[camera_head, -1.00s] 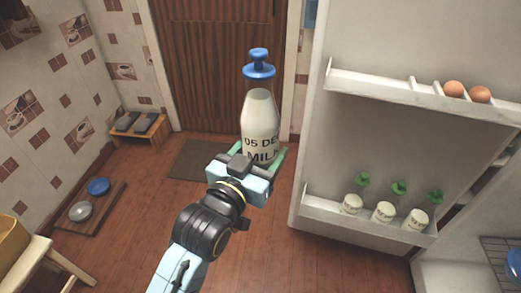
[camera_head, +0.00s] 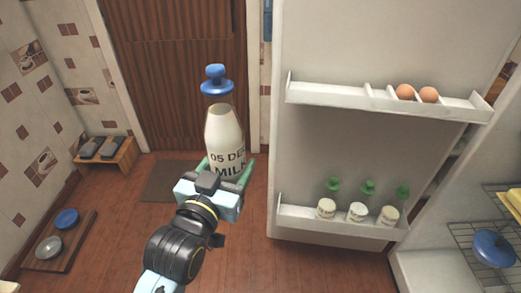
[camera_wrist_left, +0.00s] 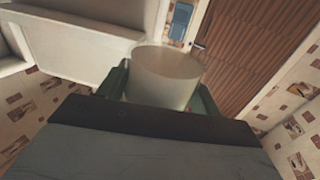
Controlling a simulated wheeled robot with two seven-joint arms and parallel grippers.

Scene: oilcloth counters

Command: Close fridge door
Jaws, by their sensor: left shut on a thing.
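The fridge door (camera_head: 360,150) stands open to the right of my left arm in the head view, its shelved inner side towards me. Its upper shelf holds eggs (camera_head: 416,93) and its lower shelf holds several green-capped jars (camera_head: 357,211). My left gripper (camera_head: 230,170) is shut on a milk bottle (camera_head: 225,138) with a blue top, held upright left of the door and apart from it. In the left wrist view the bottle (camera_wrist_left: 165,80) sits between the green fingers, with a pale shelf at upper left. My right gripper is not in view.
The fridge interior at right has a wire rack (camera_head: 470,240) with a blue-lidded item (camera_head: 493,248). A wooden door (camera_head: 190,80) and a dark mat (camera_head: 172,181) are behind the bottle. A small bench (camera_head: 105,152) and a tray with bowls (camera_head: 60,240) stand at left. Floor between is clear.

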